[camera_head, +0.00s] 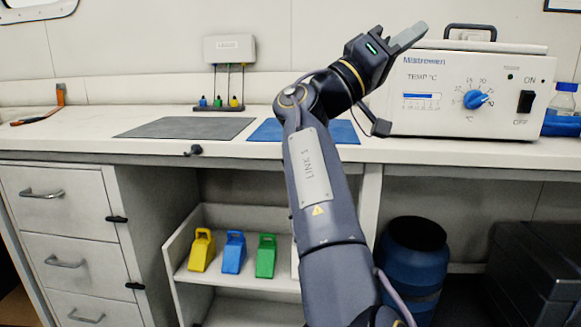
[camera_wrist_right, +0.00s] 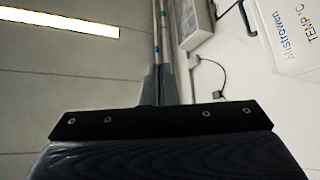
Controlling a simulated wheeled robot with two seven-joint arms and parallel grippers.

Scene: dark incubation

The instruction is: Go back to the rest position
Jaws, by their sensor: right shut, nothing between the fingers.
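My right gripper (camera_head: 408,38) is raised in front of the white incubator (camera_head: 465,75), near the incubator's upper left corner, with its fingers pointing up and to the right. Its fingers are together and nothing is between them. In the right wrist view the closed fingers (camera_wrist_right: 158,85) point toward the wall, with part of the incubator (camera_wrist_right: 290,35) at the upper right. The incubator has a blue dial, an ON/OFF switch and a carry handle on top. My left gripper is not in view.
On the bench (camera_head: 90,137) lie a grey mat (camera_head: 185,128) and a blue mat (camera_head: 335,132). A wall box (camera_head: 229,49) hangs above small coloured plugs. Yellow (camera_head: 202,252), blue (camera_head: 234,254) and green (camera_head: 266,257) holders stand on a shelf below. A blue barrel (camera_head: 412,265) stands under the bench.

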